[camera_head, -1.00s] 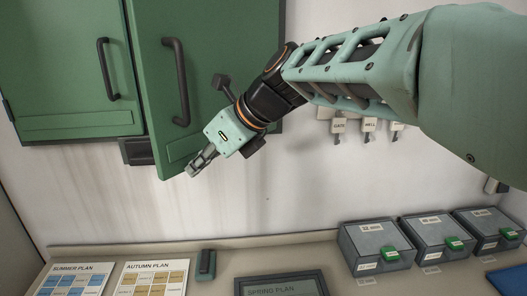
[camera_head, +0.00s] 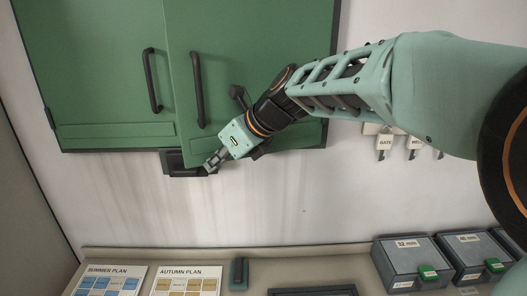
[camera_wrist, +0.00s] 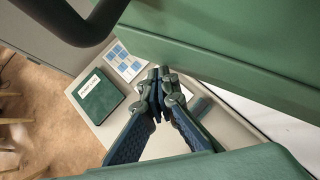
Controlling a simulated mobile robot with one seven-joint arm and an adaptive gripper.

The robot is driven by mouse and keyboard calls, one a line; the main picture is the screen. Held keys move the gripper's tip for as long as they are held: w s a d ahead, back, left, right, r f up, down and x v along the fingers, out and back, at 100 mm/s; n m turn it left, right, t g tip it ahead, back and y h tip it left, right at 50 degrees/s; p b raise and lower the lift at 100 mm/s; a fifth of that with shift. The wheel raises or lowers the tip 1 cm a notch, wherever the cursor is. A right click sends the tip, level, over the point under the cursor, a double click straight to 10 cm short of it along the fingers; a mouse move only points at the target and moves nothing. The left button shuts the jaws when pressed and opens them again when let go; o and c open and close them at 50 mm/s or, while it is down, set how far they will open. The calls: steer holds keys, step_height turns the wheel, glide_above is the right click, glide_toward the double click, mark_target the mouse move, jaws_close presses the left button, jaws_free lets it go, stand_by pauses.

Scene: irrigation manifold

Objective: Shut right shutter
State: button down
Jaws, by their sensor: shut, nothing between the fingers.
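The right shutter (camera_head: 245,45) is a green panel with a dark vertical bar handle (camera_head: 197,90). My gripper (camera_head: 211,163) is shut and empty, just below the right shutter's lower edge, in front of a dark block (camera_head: 178,162) under the cabinet. Contact with the shutter cannot be made out.
Tagged keys (camera_head: 384,143) hang on the wall at right. Grey boxes with green latches (camera_head: 412,265) stand on the counter (camera_head: 215,255). Summer and autumn plan cards (camera_head: 108,281) and a small dark green item (camera_head: 239,272) lie there too.

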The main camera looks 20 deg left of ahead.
mark_target(209, 153)
steer(key=shift+m+t, duration=0.4)
steer(key=shift+m, duration=0.1)
steer(key=w+a, duration=0.1)
steer(key=w, duration=0.1)
steer(key=w+a+p, duration=0.1)
steer(key=a, duration=0.1)
steer(key=shift+w, duration=0.4)
steer(key=shift+w+a, duration=0.45)
steer(key=shift+w, duration=0.2)
steer(key=shift+d, duration=0.15)
